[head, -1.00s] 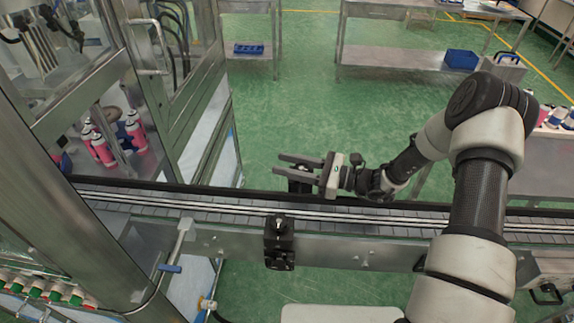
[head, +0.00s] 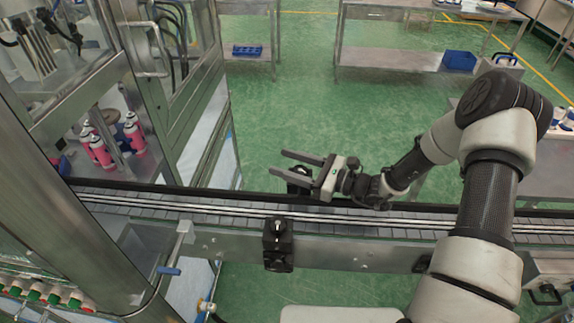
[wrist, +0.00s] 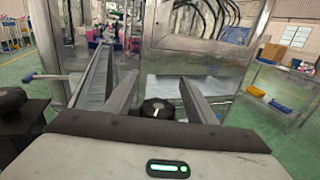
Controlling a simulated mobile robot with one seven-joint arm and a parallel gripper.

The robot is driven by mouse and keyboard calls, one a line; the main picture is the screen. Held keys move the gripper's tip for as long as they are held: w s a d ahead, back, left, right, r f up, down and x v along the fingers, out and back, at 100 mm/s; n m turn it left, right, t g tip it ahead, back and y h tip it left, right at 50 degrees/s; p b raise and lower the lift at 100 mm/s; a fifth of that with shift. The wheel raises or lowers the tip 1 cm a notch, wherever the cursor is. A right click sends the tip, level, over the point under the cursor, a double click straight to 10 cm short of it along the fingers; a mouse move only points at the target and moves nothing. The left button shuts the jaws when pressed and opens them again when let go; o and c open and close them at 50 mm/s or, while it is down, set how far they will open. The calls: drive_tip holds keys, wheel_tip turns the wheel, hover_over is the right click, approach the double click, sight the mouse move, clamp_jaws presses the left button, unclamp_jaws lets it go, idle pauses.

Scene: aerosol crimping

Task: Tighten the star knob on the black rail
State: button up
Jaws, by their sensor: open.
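The black star knob (wrist: 157,108) sits between my gripper's two fingers in the wrist view, near their base, with a white mark on its top. In the head view the knob (head: 299,178) is partly hidden by the fingers, beside the black rail (head: 165,190) on the conveyor's far side. My gripper (head: 278,162) is open and points left, its fingers either side of the knob. In the wrist view the fingertips (wrist: 160,76) reach past the knob. I cannot tell whether either finger touches it.
A second black knob block (head: 278,244) is on the conveyor's near side; it shows at left in the wrist view (wrist: 14,112). The conveyor belt (head: 200,208) is clear near me. A glass-walled machine frame (head: 150,80) with pink cans (head: 97,148) stands at left.

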wheel_tip(320, 180, up, 9)
drive_tip(key=shift+r, duration=0.15)
idle(0.4)
